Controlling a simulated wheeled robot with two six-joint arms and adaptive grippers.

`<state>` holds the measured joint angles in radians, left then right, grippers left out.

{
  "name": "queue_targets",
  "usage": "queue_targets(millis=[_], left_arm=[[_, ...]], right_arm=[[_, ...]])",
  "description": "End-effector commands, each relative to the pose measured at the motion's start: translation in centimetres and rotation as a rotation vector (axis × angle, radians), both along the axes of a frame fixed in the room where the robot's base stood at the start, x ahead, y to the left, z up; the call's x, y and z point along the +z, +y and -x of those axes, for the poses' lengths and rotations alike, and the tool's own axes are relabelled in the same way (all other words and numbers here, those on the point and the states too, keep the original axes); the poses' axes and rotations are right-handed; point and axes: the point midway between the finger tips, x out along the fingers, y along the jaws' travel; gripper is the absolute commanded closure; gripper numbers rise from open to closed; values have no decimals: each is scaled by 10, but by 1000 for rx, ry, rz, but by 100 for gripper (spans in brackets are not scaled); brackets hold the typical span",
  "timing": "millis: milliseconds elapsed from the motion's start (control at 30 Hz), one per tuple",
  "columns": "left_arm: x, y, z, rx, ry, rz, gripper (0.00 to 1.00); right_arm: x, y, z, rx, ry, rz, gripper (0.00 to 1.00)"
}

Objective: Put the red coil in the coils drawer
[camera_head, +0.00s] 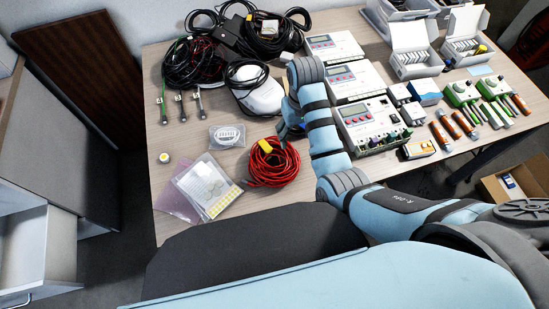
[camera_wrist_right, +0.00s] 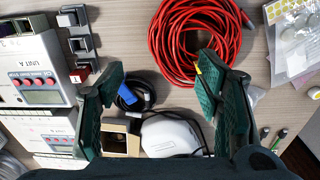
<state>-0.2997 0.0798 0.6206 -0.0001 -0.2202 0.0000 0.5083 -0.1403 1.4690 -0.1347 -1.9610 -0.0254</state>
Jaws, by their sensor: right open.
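The red coil (camera_head: 272,162) is a loose bundle of red cable lying on the table near its front edge. It also shows at the top of the right wrist view (camera_wrist_right: 190,40). My right gripper (camera_head: 286,128) is above the table just behind the coil. In the wrist view its green fingers (camera_wrist_right: 160,66) are spread wide with nothing between them; the right fingertip overlaps the coil's edge in the picture. A grey cabinet at the left has an open drawer (camera_head: 32,248); I see no readable label on it. My left gripper is not in view.
Black cable bundles (camera_head: 190,62) and a white device (camera_head: 256,95) lie behind. Instrument boxes (camera_head: 370,122) stand right of my arm. Clear bags (camera_head: 205,188) lie left of the coil. A floor gap separates table and cabinet.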

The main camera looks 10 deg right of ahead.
Motion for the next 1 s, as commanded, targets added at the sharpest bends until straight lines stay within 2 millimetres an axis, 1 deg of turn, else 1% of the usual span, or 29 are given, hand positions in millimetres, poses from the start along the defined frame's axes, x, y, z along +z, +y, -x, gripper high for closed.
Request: queue_targets(millis=[33,67,133,167,300,400,567,733,833,1000], left_arm=[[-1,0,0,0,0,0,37],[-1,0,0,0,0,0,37],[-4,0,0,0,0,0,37],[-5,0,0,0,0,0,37],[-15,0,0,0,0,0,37],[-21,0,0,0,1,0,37],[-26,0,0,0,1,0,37],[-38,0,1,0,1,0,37],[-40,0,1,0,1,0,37],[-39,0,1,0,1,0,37]], right_arm=[[7,5,-7,9,8,-2,41],[7,7,-10,12,15,-1,41],[0,8,-11,16,24,-1,41],[-7,8,-11,16,24,-1,41],[-48,8,-11,16,24,0,41],[-70,8,-11,15,22,0,41],[-90,9,-11,14,21,-1,41],[-124,12,-10,14,21,-1,41],[-133,12,-10,14,19,-1,41],[-131,12,-10,14,17,-1,41]])
